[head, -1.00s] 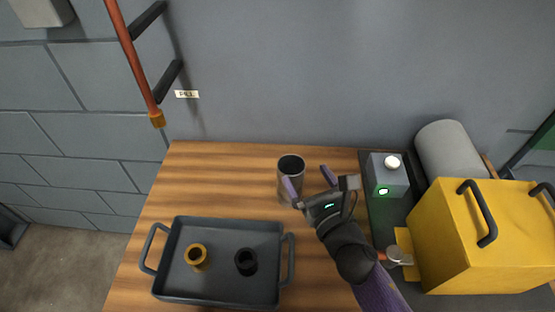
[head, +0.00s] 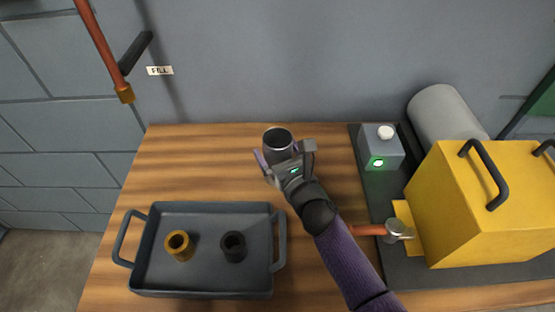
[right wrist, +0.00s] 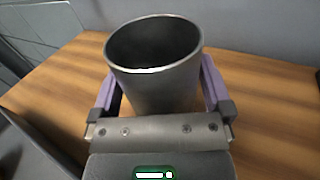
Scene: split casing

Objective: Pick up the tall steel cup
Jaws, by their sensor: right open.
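The tall steel cup (head: 278,141) stands upright on the wooden table near its back edge; it fills the middle of the right wrist view (right wrist: 155,75). It is a plain grey cylinder with an open, dark mouth. My right gripper (head: 277,164) is open, with its purple fingers on either side of the cup. In the right wrist view the fingers (right wrist: 160,90) flank the cup's left and right sides; I cannot tell whether they touch it. The cup's lower part is hidden by the gripper. My left gripper is not in view.
A dark tray (head: 205,279) holds a brass ring (head: 179,245) and a black ring (head: 233,246) at front left. On the right are a grey box with a green light (head: 381,149), a hammer (head: 397,229) and a yellow casing (head: 480,205). The table left of the cup is clear.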

